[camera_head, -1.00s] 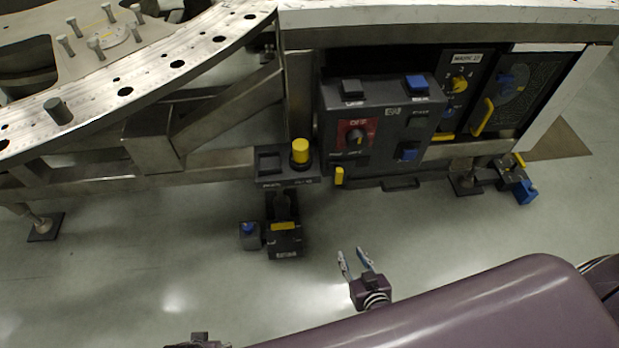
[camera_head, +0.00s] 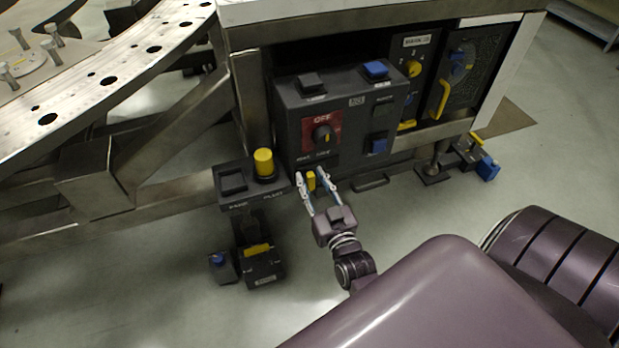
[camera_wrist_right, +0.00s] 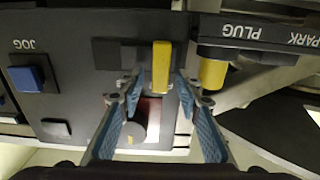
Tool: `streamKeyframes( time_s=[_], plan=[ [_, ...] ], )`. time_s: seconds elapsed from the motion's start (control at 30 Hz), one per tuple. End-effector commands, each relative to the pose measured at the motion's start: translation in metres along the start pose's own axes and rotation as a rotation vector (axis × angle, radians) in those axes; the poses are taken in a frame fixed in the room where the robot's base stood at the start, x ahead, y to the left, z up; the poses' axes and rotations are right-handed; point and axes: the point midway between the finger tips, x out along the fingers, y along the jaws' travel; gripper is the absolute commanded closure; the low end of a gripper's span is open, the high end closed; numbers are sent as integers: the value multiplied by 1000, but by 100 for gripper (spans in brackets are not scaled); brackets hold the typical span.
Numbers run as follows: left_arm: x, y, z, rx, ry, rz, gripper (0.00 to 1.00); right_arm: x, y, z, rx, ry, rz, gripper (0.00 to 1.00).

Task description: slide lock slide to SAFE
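The yellow tab that appears to be the lock slide (camera_head: 311,181) sticks out at the lower edge of the dark control box (camera_head: 290,130), below the red OFF plate with its black knob (camera_head: 322,134). It also shows in the right wrist view as an upright yellow bar (camera_wrist_right: 162,66). My right gripper (camera_head: 311,175) is open, with one finger on each side of the tab. In the wrist view its blue-padded fingers (camera_wrist_right: 158,90) show gaps to the tab. The small lettering by the tab is too blurred to read. My left gripper is out of view.
Left of the tab, a bracket (camera_head: 226,205) carries a yellow plug (camera_head: 263,162); a small dark box (camera_head: 262,270) hangs below. Blue buttons (camera_head: 376,69) sit on the control box. A panel with a yellow handle (camera_head: 441,99) is at right.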

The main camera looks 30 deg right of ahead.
Motion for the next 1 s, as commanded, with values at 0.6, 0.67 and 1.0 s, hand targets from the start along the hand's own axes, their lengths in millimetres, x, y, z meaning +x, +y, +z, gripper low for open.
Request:
streamKeyframes(
  time_s=[0.6, 0.67, 1.0],
  plan=[
    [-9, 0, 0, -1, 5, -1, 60, 14, 0, 0, 0, -2, 0, 88],
    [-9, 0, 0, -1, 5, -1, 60, 14, 0, 1, 0, -2, 0, 95],
    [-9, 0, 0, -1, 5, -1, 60, 13, 0, 1, 0, -2, 0, 100]
  ],
)
